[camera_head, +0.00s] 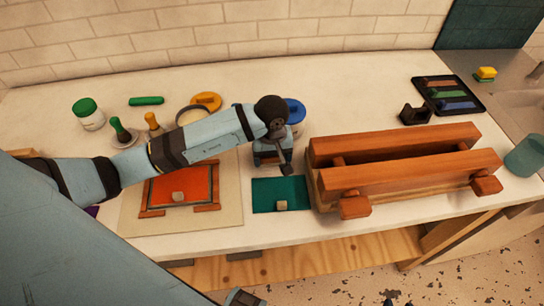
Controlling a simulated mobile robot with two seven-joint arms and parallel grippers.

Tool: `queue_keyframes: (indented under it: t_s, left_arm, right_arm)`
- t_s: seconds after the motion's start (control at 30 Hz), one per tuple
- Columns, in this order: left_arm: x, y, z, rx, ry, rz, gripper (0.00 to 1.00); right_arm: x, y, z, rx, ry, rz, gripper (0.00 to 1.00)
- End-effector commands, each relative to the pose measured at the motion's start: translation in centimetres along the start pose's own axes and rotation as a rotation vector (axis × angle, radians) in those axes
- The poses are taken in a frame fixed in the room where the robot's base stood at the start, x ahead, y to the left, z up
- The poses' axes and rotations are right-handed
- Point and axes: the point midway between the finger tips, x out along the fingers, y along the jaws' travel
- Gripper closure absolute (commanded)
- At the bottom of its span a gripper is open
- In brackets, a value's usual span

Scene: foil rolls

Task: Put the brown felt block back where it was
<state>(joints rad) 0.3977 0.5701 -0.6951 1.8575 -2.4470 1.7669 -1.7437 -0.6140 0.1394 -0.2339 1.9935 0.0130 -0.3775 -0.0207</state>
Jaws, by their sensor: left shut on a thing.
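My left gripper (285,170) reaches in from the left and points down just above the back edge of a teal sheet (262,193). It is shut on a small dark brownish piece, which I take to be the brown felt block; the wrist and fingers hide most of it. A small tan block (281,205) lies on the front of the teal sheet. Another small tan block (178,197) lies on an orange sheet (200,182) on a pale board (228,217) to the left.
A long wooden frame with two reddish-brown beams (400,160) stands close right of the teal sheet. A black tray (445,84) with coloured bars is at the back right. The back middle counter is clear.

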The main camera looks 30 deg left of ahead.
Motion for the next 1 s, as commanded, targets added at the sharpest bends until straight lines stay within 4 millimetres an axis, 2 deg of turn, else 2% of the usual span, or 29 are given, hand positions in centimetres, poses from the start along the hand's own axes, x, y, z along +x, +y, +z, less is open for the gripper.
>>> queue_keyframes:
  t_s: [0.03, 0.13, 0.17, 0.23, 0.27, 0.77, 0.97, 1.0]
  left_arm:
    - [0.8, -0.1, 0.1, 0.000, -0.003, -0.006, 0.56]
    - [1.2, -0.1, 0.2, 0.000, -0.006, -0.007, 0.56]
    - [1.1, -0.1, 0.3, 0.000, -0.007, -0.007, 0.19]
    - [1.2, -0.2, 0.3, 0.000, -0.009, -0.009, 0.03]
    - [1.2, -0.2, 0.3, 0.000, -0.010, -0.011, 0.01]
    - [1.5, -0.4, 0.4, 0.000, -0.012, -0.019, 0.01]
    - [-0.2, -0.4, 0.5, 0.000, -0.014, -0.019, 0.01]
    - [-0.5, -0.3, 0.3, 0.001, -0.009, -0.016, 0.01]
  right_arm:
    - [0.2, 0.0, 0.3, 0.000, 0.000, 0.000, 0.57]
    - [0.4, 0.0, 0.6, 0.000, 0.000, -0.001, 0.57]
    - [0.3, 0.0, 0.5, 0.000, 0.000, -0.001, 0.57]
    - [0.3, -0.1, 0.5, 0.000, 0.000, -0.002, 0.57]
    - [0.3, -0.1, 0.5, 0.001, 0.000, -0.002, 0.57]
    - [0.3, -0.1, 0.5, 0.001, 0.000, -0.002, 0.57]
    - [-0.6, -0.1, -0.9, 0.000, -0.001, 0.000, 0.57]
    - [-0.3, 0.0, -0.5, 0.000, 0.001, 0.000, 0.57]
